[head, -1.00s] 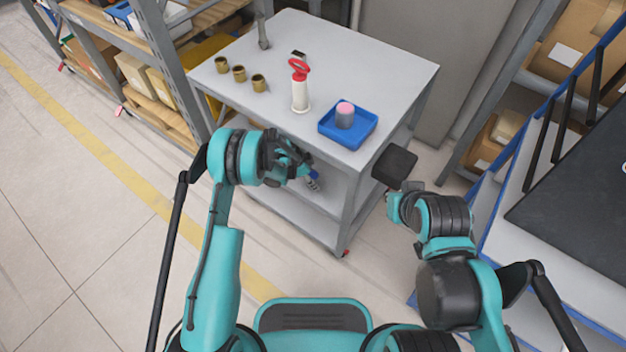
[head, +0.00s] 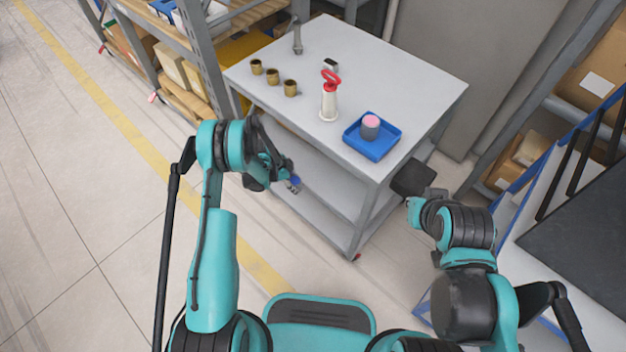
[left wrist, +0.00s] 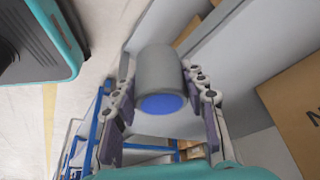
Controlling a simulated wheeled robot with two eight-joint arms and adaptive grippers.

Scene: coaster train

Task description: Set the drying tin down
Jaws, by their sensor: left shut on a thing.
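My left gripper (head: 288,181) is shut on a grey cylindrical tin (left wrist: 158,68) with a blue end (left wrist: 163,103), gripped between both fingers in the left wrist view. In the head view only a small bit of blue shows at the fingers; the rest of the held tin is hidden. The gripper is off the near left side of the grey table, apart from the tabletop (head: 400,80). A second grey tin with a pink top (head: 370,126) stands in a blue tray (head: 357,142) on the tabletop. My right gripper (head: 412,180) is near the table's right corner; its fingers cannot be made out.
A white bottle with a red ring handle (head: 329,103) stands left of the tray. Several brass-coloured cups (head: 290,88) line the left edge, with a grey post (head: 297,38) behind. The lower shelf (head: 325,200) is below. The tabletop's right part is clear.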

